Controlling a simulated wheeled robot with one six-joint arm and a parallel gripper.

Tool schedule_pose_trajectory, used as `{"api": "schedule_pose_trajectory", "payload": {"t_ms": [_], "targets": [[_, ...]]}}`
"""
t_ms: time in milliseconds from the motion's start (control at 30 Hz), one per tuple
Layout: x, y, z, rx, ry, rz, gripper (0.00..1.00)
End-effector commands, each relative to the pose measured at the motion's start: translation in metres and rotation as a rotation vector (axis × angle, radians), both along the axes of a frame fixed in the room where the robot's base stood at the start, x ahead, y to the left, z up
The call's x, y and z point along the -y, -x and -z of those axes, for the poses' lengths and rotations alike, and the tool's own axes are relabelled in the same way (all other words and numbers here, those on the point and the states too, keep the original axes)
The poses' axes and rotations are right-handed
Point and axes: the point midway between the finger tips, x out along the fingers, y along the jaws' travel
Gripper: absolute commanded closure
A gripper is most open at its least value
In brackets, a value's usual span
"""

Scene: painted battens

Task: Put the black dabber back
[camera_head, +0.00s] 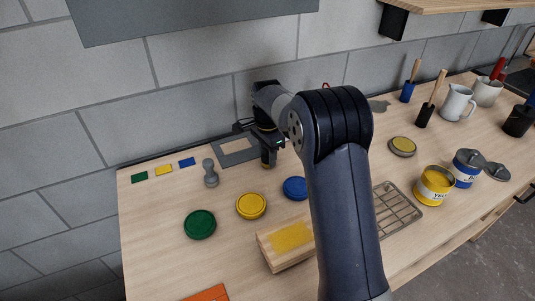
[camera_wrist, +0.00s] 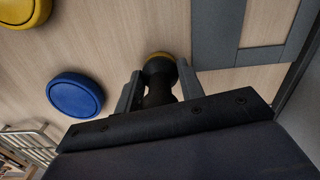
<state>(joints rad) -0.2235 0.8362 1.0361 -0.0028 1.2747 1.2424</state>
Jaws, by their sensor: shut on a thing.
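The black dabber (camera_wrist: 158,82) is upright between the two fingers of my gripper (camera_wrist: 159,76) in the wrist view. Its far end has a yellow rim or pad (camera_wrist: 160,55). In the head view my gripper (camera_head: 267,146) is shut on the dabber (camera_head: 267,158), over the back of the table beside a flat grey frame (camera_head: 238,159). I cannot tell whether the dabber touches the tabletop. A grey dabber-shaped piece (camera_head: 210,173) stands to the left, apart from my gripper.
Green (camera_head: 200,224), yellow (camera_head: 251,206) and blue (camera_head: 294,188) round pads lie in front. A yellow-painted batten (camera_head: 285,245) is nearer. Right are a wire rack (camera_head: 398,207), a yellow can (camera_head: 434,187) and a blue can (camera_head: 467,168). My arm hides the middle of the table.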

Motion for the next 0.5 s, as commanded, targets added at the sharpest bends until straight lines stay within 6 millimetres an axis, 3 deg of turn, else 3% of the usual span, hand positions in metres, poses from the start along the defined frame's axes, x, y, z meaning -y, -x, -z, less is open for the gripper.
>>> {"api": "schedule_pose_trajectory", "payload": {"t_ms": [333,367,500], "targets": [[0.0000,-0.0001,0.0040,0.001,-0.001,0.000,0.86],[0.0000,-0.0002,0.0035,0.001,-0.001,0.000,0.62],[0.0000,-0.0002,0.0032,0.001,-0.001,0.000,0.50]]}}
